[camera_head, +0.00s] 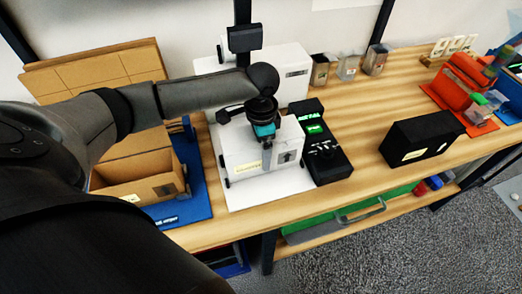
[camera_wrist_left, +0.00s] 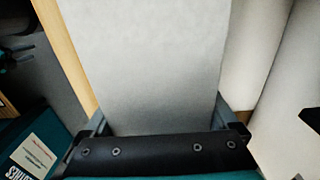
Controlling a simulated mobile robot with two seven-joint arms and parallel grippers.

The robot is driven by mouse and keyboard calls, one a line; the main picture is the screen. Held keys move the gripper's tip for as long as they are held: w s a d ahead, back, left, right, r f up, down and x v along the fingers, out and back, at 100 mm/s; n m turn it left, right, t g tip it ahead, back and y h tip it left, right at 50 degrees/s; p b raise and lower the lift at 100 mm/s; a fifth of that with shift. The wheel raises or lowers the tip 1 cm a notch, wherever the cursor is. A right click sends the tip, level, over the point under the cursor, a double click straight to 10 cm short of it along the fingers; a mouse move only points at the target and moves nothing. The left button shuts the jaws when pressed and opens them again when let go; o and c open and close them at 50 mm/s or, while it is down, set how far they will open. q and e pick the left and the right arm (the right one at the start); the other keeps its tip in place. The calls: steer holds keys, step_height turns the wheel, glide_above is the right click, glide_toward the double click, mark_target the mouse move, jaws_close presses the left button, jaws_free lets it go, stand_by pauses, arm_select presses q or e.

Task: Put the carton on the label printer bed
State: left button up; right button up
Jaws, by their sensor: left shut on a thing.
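The carton (camera_head: 256,164) is a white box with a small yellowish label and a dark arrow mark on its front. My left gripper (camera_head: 265,131) is above it, pointing down, and is shut on it. In the left wrist view the carton (camera_wrist_left: 150,65) fills the space between the fingers (camera_wrist_left: 165,132). The carton is upright over the white label printer bed (camera_head: 290,187), within its edges; whether it rests fully on the bed is hard to tell. The white label printer (camera_head: 292,75) stands behind, partly hidden by my left arm. My right gripper is not in view.
A black device with a green display (camera_head: 322,150) stands close at the bed's right. An open cardboard box (camera_head: 140,183) on a blue mat (camera_head: 192,207) is to the left. A black box (camera_head: 421,138) and an orange bin (camera_head: 462,85) are farther right. Bare wood lies between.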

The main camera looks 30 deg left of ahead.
arm_select(q)
steer(key=shift+f, duration=0.25)
steer(key=shift+f, duration=0.2)
steer(key=o, duration=1.1)
steer(key=shift+o, duration=0.2)
steer(key=shift+r, duration=0.1)
step_height(320, 180, up, 12)
steer(key=shift+r+p, duration=0.1)
steer(key=shift+p, duration=1.05)
